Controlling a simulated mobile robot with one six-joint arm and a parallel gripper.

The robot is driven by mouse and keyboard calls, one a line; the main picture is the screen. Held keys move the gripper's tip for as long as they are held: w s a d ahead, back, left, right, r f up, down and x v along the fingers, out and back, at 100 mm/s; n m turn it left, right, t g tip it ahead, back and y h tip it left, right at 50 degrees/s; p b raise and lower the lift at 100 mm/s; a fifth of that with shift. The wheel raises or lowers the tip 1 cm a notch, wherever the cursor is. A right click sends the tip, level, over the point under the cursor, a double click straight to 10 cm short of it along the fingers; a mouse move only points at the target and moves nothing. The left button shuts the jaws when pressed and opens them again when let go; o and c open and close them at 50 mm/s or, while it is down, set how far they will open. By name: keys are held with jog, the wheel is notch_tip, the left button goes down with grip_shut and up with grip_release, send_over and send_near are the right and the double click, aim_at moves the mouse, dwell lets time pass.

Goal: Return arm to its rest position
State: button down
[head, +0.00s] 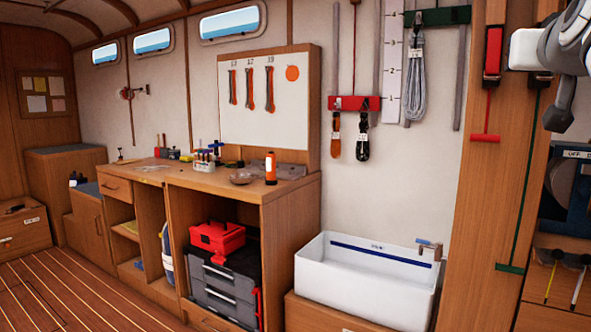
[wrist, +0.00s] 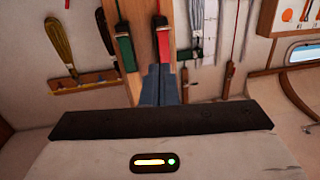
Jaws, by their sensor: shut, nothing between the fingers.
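My arm (head: 565,45) shows at the upper right of the head view, white and grey, raised in front of the wooden post. In the wrist view my gripper (wrist: 160,84) has its dark fingers together, with nothing between them. They point toward a wooden post with a green holder (wrist: 124,52) and a red holder (wrist: 163,42). The fingers overlap the post in the picture; the gap to it cannot be told.
A red-handled line (head: 487,100) hangs on the post. Coiled lines (head: 413,80) hang on the wall beside it. A white sink (head: 365,290) stands below. A workbench (head: 285,190) with tools is at the middle. The wooden floor (head: 85,290) at lower left is clear.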

jog(key=w+a+f+n+g+y+p, duration=0.25)
jog(key=a+f+g+y+p, duration=0.35)
jog(key=a+f+p, duration=0.8)
jog(key=s+a+f+n+g+p, duration=0.1)
jog(key=s+a+f+g+p, duration=0.2)
jog(key=s+f, duration=0.4)
jog(key=s+a+f+n+g+y+p, duration=0.1)
jog(key=s+a+f+g+p, duration=0.3)
jog(key=s+f+p, duration=0.3)
jog(key=shift+s+a+f+n+p, duration=0.2)
jog(key=shift+s+a+n+p, duration=0.2)
jog(key=shift+s, duration=0.35)
